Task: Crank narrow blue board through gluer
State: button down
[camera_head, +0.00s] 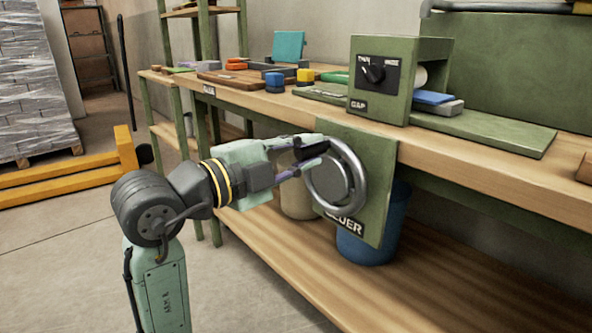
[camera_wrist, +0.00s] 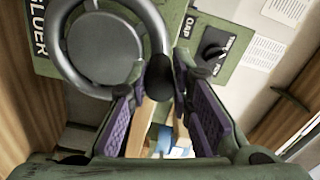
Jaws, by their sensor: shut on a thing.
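The gluer's green front panel (camera_head: 378,190) hangs at the table edge, with a grey crank wheel (camera_head: 362,180) on it. In the wrist view the wheel (camera_wrist: 104,48) fills the upper left, and its black handle knob (camera_wrist: 160,78) sits between my purple finger pads. My gripper (camera_head: 312,155) is shut on this knob at the wheel's upper left; in the head view the fingers hide the knob. The gluer's green housing (camera_head: 425,55) stands on the table above, with a gap dial. A blue board (camera_head: 433,97) lies on a grey block at the housing's right side.
The wooden workbench (camera_head: 480,155) carries a flat green plate (camera_head: 490,131) right of the gluer. Blue and yellow pieces (camera_head: 304,77) and a wooden tray (camera_head: 232,79) lie to the left. A blue bin (camera_head: 365,245) stands on the lower shelf. Floor at left is open before a yellow pallet jack (camera_head: 60,183).

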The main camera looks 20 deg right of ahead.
aim_at(357, 193)
jog(key=m+b, duration=0.1)
jog(key=s+m+b, duration=0.1)
jog(key=m, duration=0.1)
jog(key=s+d+m+b, duration=0.1)
jog(key=b, duration=0.1)
jog(key=shift+s+f+m, duration=0.25)
jog(key=shift+f+m, duration=0.05)
jog(key=m+b, duration=0.1)
jog(key=s+m+b, duration=0.1)
jog(key=m, duration=0.1)
jog(key=s+f+m+b, duration=0.1)
jog(key=shift+d+f+m, duration=0.1)
jog(key=shift+d+m, duration=0.2)
jog(key=shift+d, duration=0.05)
jog(key=m+b, duration=0.1)
jog(key=s+f+m+b, duration=0.1)
jog(key=m, duration=0.1)
jog(key=f+m+b, duration=0.1)
jog(key=shift+s+d+m, duration=0.25)
jog(key=shift+s+m, duration=0.05)
jog(key=shift+s+d+f+m+b, duration=0.1)
jog(key=shift+f+m+b, duration=0.4)
jog(key=shift+m, duration=0.3)
jog(key=shift+s+a+f+m+b, duration=0.1)
jog(key=shift+f+m+b, duration=0.15)
jog(key=shift+m+b, duration=0.45)
jog(key=shift+s+d+f+m+b, duration=0.1)
jog(key=shift+f+m+b, duration=0.35)
jog(key=shift+m, duration=0.45)
